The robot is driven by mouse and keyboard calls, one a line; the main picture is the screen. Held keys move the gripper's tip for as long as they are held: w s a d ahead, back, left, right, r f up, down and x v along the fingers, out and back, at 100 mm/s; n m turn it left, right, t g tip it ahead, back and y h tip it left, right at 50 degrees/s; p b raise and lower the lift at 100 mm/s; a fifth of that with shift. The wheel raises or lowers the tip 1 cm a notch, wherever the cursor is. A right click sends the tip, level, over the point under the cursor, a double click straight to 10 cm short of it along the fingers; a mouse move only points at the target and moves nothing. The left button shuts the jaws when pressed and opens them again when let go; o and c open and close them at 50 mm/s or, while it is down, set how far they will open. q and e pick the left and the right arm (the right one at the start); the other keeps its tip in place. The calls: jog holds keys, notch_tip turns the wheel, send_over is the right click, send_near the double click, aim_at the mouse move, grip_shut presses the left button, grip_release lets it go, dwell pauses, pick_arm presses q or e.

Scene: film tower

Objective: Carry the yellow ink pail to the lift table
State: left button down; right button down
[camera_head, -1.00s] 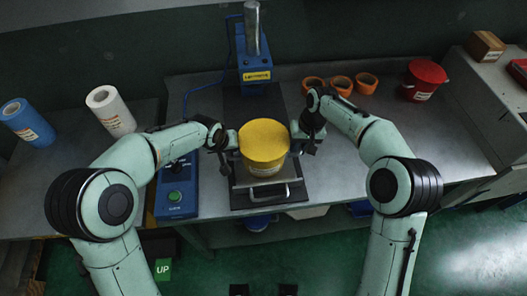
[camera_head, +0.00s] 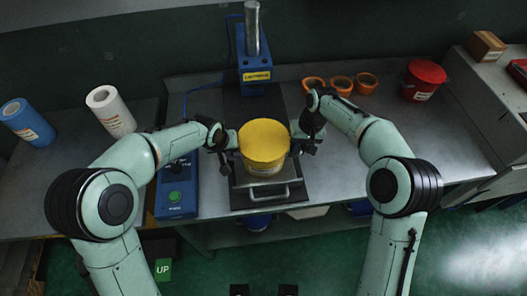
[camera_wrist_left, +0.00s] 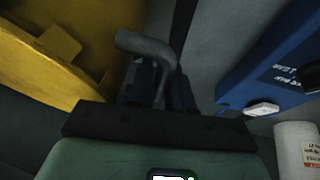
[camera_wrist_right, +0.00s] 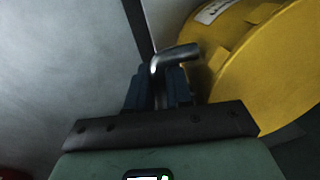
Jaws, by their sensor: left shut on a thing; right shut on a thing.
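The yellow ink pail (camera_head: 264,143), with a yellow lid and a pale label on its side, is upright between my two grippers at the middle of the bench. My left gripper (camera_head: 232,138) is shut on the pail's left handle, a bent bar seen in the left wrist view (camera_wrist_left: 150,48). My right gripper (camera_head: 297,136) is shut on its right handle, also a bent bar in the right wrist view (camera_wrist_right: 175,57). The pail is over a metal plate with a front handle (camera_head: 268,191). I cannot tell whether its base touches the plate.
Orange rings (camera_head: 341,84) and a red pail (camera_head: 424,80) stand at back right. White (camera_head: 110,109) and blue (camera_head: 27,121) rolls are at left.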

pick_arm(q)
jog(key=shift+w+r, duration=0.1)
jog(key=shift+r, duration=0.1)
pick_arm(e)
jog(key=shift+w+r, duration=0.1)
jog(key=shift+r, duration=0.1)
